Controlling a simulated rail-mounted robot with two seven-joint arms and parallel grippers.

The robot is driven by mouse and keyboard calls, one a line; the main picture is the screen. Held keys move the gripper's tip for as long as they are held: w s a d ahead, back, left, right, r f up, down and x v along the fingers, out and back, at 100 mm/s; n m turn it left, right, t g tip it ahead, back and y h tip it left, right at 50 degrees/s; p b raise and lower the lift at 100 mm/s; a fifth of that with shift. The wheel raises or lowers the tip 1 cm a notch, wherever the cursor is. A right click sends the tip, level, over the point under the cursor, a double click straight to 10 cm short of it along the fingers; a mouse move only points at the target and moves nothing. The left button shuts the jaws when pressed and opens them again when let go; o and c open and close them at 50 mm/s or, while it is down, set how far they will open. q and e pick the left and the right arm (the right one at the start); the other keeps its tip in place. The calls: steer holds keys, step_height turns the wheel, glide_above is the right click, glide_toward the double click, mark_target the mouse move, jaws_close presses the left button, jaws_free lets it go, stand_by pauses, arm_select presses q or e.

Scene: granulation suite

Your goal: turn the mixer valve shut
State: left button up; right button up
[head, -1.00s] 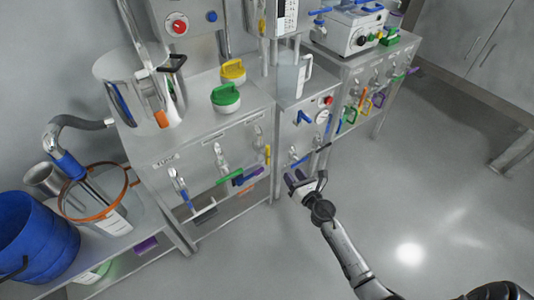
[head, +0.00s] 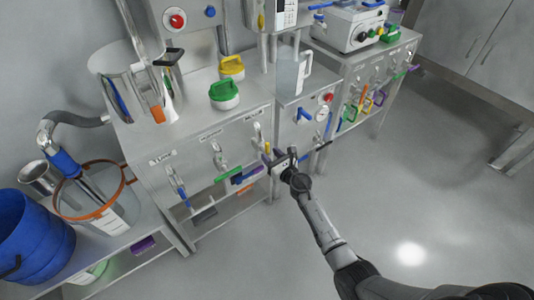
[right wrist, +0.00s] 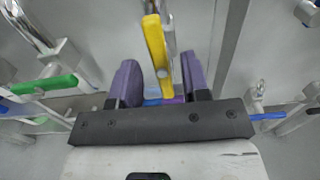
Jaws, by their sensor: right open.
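Several valves sit on the front panel of the steel bench. One has a blue handle (head: 182,194), one a green handle (head: 228,174) and the rightmost a yellow handle (head: 267,148). The labels above them are too small to read surely, so I cannot tell which is the mixer valve. My right gripper (head: 275,160) is open at the yellow handle. In the right wrist view the yellow handle (right wrist: 157,50) hangs nearly upright between the purple-padded fingers of the gripper (right wrist: 160,82), with visible gaps on both sides. My left gripper is not in view.
A blue lever (head: 304,115) and a red button (head: 328,98) are on the panel to the right. Green- and yellow-lidded jars (head: 224,96) stand on the bench top. A blue bucket (head: 36,236) is at far left. The floor (head: 420,200) at right is clear.

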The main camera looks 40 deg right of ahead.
mark_target(265, 151)
steer(key=shift+w+d+b, duration=0.1)
steer(key=shift+w+b, duration=0.3)
steer(key=shift+w, duration=1.05)
jaws_close()
